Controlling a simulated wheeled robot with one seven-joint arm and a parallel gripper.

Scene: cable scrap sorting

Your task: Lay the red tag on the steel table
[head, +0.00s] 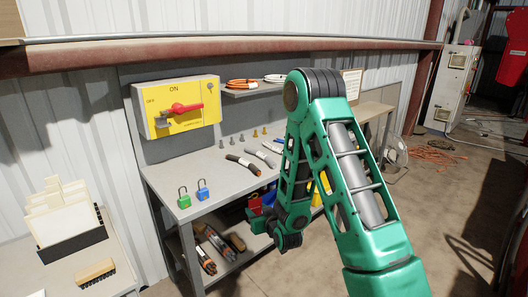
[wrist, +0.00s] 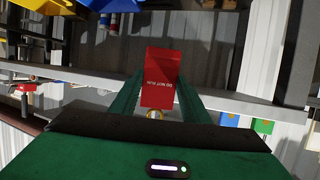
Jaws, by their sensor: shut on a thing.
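The red tag (wrist: 160,78) is a flat rectangle with small pale lettering. In the wrist view it sits between the two green fingers of my gripper (wrist: 160,88), which is shut on it. In the head view my gripper (head: 258,219) is at the front edge of the steel table, with a red patch beside it that seems to be the tag. The steel table (head: 205,168) is a grey bench against the wall. Its front edge also crosses the wrist view (wrist: 225,103). The tag is held clear of the table top; its exact height is hard to tell.
A green padlock (head: 184,201) and a blue padlock (head: 203,193) stand at the table's front left. Cable pieces (head: 243,164) lie mid-table, with small pegs behind. A yellow switch box (head: 178,107) hangs above. A lower shelf (head: 220,258) holds cable scraps. Bare table shows around the padlocks.

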